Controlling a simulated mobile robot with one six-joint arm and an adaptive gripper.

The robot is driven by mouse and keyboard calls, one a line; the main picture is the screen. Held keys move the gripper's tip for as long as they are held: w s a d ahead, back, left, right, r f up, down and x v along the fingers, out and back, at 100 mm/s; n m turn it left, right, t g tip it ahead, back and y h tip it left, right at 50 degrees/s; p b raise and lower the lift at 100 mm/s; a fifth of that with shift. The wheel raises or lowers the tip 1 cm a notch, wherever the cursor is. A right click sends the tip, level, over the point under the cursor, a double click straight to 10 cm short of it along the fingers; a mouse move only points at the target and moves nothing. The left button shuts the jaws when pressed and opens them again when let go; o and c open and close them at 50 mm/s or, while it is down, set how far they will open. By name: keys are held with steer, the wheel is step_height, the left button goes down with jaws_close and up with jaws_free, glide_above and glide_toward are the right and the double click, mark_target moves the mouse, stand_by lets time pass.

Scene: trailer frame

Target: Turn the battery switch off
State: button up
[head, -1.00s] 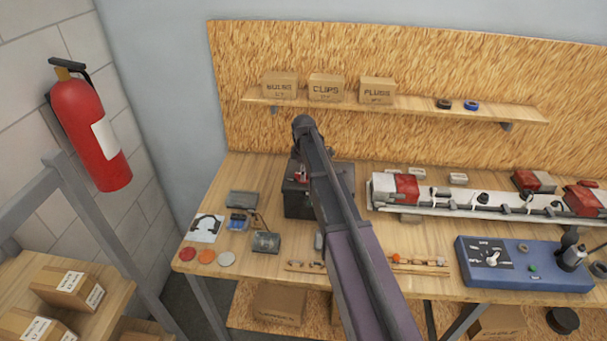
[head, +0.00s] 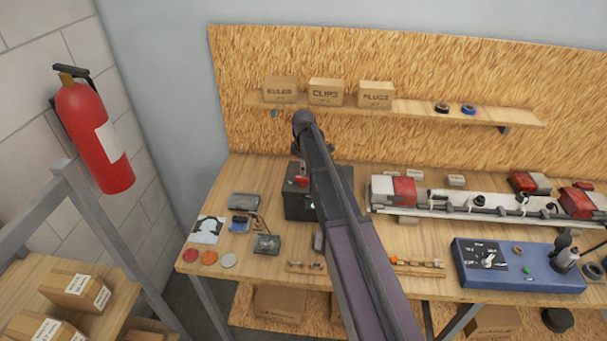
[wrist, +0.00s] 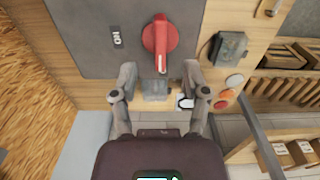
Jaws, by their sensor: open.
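The red battery switch (wrist: 160,38) is on the dark top of the battery box (wrist: 85,50) in the wrist view. Its handle, with a white line, points down the picture toward my gripper. I cannot tell whether either finger touches the handle. In the head view the switch (head: 301,181) shows partly on the black box (head: 298,204); my arm hides the rest.
Small parts and coloured discs (head: 209,257) lie left of the box on the bench. A light bar (head: 455,208) and a blue tester (head: 520,266) are to the right. A shelf with boxes (head: 326,92) is behind. A fire extinguisher (head: 95,135) hangs at left.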

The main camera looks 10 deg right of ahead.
steer(key=shift+r+p, duration=1)
steer(key=shift+r, duration=0.15)
